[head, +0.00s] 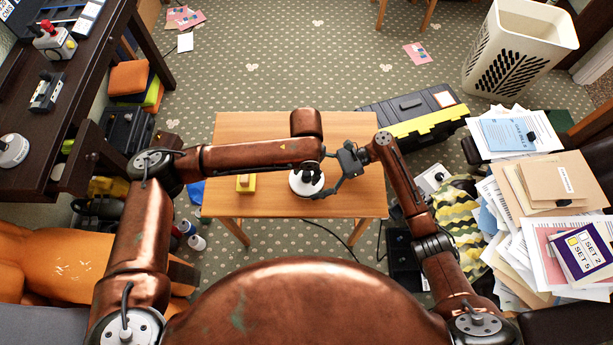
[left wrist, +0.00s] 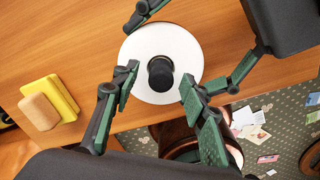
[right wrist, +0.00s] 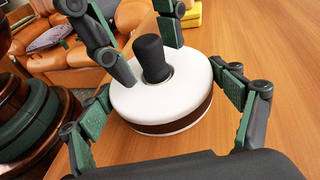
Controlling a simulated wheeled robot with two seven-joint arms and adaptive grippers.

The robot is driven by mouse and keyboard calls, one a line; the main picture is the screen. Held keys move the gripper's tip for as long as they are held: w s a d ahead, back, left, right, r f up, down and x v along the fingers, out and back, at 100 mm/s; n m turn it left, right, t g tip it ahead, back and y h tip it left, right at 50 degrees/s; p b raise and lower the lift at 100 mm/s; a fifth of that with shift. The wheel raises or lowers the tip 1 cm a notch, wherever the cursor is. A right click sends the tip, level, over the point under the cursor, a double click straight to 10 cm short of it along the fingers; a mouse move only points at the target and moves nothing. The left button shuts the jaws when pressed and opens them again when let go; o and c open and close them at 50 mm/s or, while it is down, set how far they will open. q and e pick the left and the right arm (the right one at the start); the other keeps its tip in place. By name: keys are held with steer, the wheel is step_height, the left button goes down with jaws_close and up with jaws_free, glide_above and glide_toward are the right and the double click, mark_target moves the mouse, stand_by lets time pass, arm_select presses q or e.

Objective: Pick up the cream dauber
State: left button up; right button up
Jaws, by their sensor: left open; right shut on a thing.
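The cream dauber (head: 297,186) is a round, off-white disc with a brown band round its lower side and a black knob on top. It is upright at the wooden table's (head: 240,130) front half, and in the left wrist view (left wrist: 152,90) it is close to the table edge. My right gripper (head: 328,176) is shut on the disc, with fingers on opposite sides of it in the right wrist view (right wrist: 165,118). My left gripper (left wrist: 155,88) is open above the dauber, its fingers either side of the knob with gaps. I cannot tell whether the base touches the table.
A yellow block with a tan top (head: 246,184) lies on the table left of the dauber. A black and yellow toolbox (head: 425,122) stands behind right. Paper piles (head: 520,200) are at right, a dark desk (head: 50,110) at left. The table's back half is clear.

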mark_target(306, 174)
arm_select(q)
steer(key=shift+f, duration=0.25)
jaws_close()
stand_by(0.3)
steer(key=shift+r, duration=0.1)
step_height(306, 174, up, 10)
steer(key=shift+f, duration=0.1)
stand_by(0.4)
